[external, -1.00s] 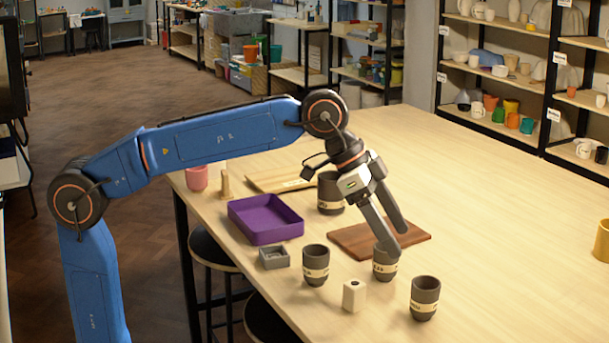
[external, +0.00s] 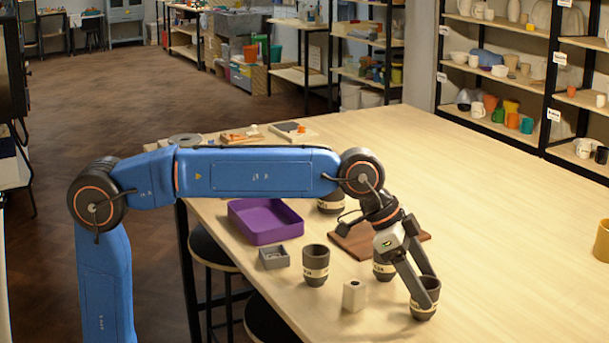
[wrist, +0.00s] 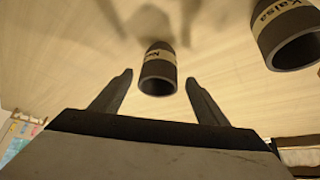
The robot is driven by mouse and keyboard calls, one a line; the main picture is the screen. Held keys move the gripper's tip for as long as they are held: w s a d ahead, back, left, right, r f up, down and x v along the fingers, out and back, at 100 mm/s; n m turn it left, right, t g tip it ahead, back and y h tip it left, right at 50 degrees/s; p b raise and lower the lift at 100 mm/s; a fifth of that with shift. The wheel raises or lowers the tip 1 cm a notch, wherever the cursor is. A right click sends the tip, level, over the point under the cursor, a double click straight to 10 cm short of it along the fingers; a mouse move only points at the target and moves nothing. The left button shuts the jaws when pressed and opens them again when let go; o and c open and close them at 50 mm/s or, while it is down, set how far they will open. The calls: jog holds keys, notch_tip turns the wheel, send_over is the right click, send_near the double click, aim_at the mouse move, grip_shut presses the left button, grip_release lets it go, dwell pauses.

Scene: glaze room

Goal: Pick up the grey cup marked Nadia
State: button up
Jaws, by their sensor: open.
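A dark grey cup (external: 427,311) with a cream band stands at the near right of the cups on the table. In the wrist view a grey cup (wrist: 158,72) sits between my fingertips; its band starts with "Na", and the rest is hard to read. My gripper (external: 428,288) is open, tilted down, with its fingers at this cup's upper part, one on either side. In the wrist view my gripper (wrist: 159,80) shows a gap on both sides of the cup. Another grey cup (wrist: 290,35), its band reading "Kaisa", stands to the right there.
More grey cups stand at the left (external: 315,265), in the middle (external: 382,268) partly behind my gripper, and behind (external: 331,203).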

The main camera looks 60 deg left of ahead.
aim_at(435, 298)
jog(key=x, duration=0.4)
jog(key=shift+w+d+f, duration=0.15)
jog(key=shift+d, duration=0.2)
jog(key=c, duration=1.2)
